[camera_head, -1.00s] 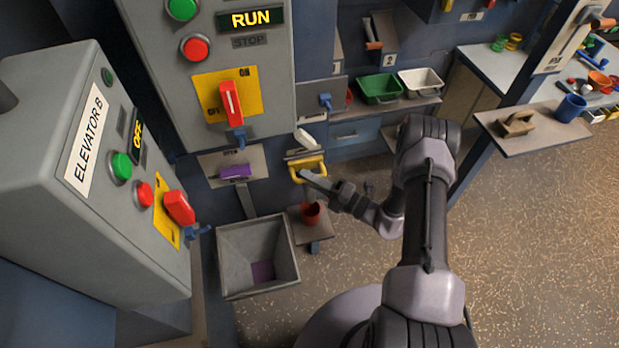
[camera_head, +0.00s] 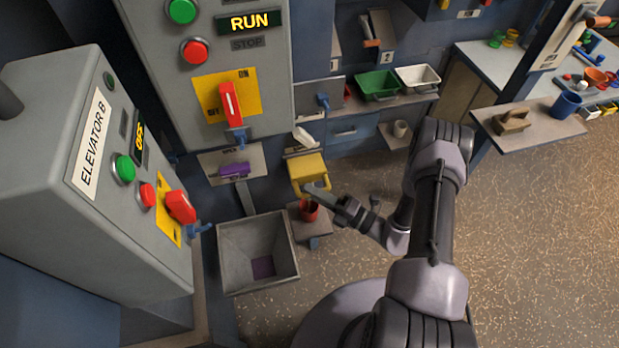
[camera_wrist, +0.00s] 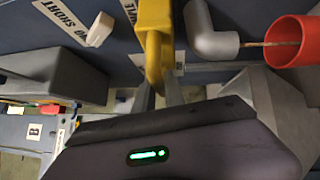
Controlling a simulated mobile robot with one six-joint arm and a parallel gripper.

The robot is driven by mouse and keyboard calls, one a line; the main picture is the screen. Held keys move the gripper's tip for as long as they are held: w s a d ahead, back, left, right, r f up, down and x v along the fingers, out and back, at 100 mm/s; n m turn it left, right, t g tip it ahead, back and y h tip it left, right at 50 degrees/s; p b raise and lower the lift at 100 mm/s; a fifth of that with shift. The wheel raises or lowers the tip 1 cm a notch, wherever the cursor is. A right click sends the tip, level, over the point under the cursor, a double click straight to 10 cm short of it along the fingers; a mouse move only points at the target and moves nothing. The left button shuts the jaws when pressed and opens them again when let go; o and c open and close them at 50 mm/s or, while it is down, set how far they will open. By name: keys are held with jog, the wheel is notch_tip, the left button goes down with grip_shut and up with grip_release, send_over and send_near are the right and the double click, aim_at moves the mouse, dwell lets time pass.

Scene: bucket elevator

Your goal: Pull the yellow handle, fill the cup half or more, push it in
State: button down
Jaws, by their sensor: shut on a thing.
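The yellow handle (camera_head: 309,172) sticks out from the panel below the white lever, with a broad yellow part showing behind its grip. My gripper (camera_head: 318,190) is shut on its outer end, and the wrist view shows both fingers (camera_wrist: 158,92) around the yellow bar (camera_wrist: 154,38). The red cup (camera_head: 309,210) stands on a small grey shelf just below the handle. In the wrist view a grey elbow spout (camera_wrist: 210,38) faces the red cup (camera_wrist: 293,42), and a thin brown stream runs from the spout to the cup's mouth. The fill level inside is hidden.
A grey open bin (camera_head: 258,255) stands left of the cup's shelf (camera_head: 315,228). A purple handle (camera_head: 234,170) sits left of the yellow one. The control box marked RUN (camera_head: 215,60) is above, and the ELEVATOR B box (camera_head: 95,190) is at left. Open floor lies right.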

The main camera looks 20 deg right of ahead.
jog(key=shift+s+f, duration=0.1)
jog(key=shift+s, duration=0.2)
jog(key=c, duration=1.4)
grip_release()
jog(key=shift+s, duration=0.1)
jog(key=p+v, duration=0.2)
jog(key=v, duration=1.5)
jog(key=shift+s, duration=0.2)
